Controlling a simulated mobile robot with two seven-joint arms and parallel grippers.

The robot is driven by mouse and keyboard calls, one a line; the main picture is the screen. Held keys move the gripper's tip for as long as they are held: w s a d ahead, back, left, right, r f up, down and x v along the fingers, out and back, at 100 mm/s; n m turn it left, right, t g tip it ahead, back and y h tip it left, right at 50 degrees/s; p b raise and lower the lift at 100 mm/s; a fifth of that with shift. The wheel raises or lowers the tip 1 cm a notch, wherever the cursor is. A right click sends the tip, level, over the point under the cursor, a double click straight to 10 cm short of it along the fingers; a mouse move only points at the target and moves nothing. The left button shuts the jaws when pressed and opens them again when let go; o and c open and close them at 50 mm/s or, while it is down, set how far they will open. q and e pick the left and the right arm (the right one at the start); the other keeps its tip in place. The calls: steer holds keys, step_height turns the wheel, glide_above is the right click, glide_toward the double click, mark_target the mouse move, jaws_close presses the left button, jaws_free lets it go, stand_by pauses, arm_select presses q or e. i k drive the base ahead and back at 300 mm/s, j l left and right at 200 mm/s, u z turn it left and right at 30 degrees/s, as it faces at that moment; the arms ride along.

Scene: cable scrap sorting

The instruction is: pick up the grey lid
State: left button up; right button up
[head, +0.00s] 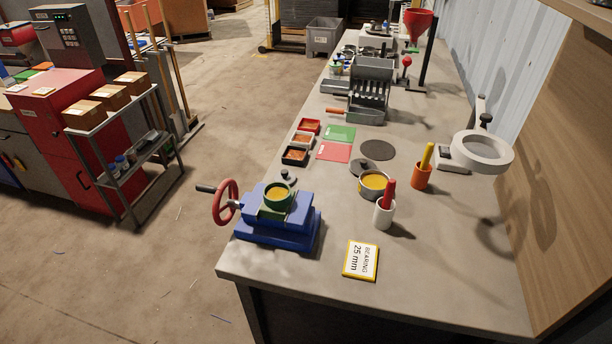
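A small grey lid-like piece with a dark knob (361,167) shows just behind the left rim of a metal pot with yellow contents (374,185). I cannot tell whether it touches the pot. Another grey piece with a knob (287,177) shows behind a green pot with yellow contents (277,196) on the blue vise-like machine (277,227). I cannot tell which of the two is the grey lid. Neither of my grippers is in view.
The grey workbench (440,270) also holds a white cup with a red handle (384,215), an orange cup with a yellow handle (422,176), a bearing sign (360,260), a ring magnifier (482,152) and a dark flat disc (378,150). The bench's front right is clear.

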mark_target(289, 177)
steer(key=z, duration=0.5)
steer(key=j+z, duration=0.1)
steer(key=z, duration=0.35)
steer(key=j+z, duration=0.1)
steer(key=z, duration=0.4)
steer(key=j+z, duration=0.1)
steer(key=z, duration=0.35)
steer(key=j+z, duration=0.1)
steer(key=z, duration=0.4)
steer(key=j+z, duration=0.1)
steer(key=z, duration=0.35)
steer(key=j+z, duration=0.1)
steer(key=z, duration=0.3)
steer(key=k+z, duration=0.15)
steer(key=z, duration=0.25)
steer(key=j+z, duration=0.1)
steer(key=z, duration=0.35)
steer(key=k+u, duration=0.35)
steer(key=k, duration=0.15)
steer(key=k+u, duration=0.3)
steer(key=k, duration=0.25)
steer(key=k+j+u, duration=0.35)
steer(key=k, duration=0.15)
steer(key=k+u, duration=0.15)
steer(key=u, duration=1.3)
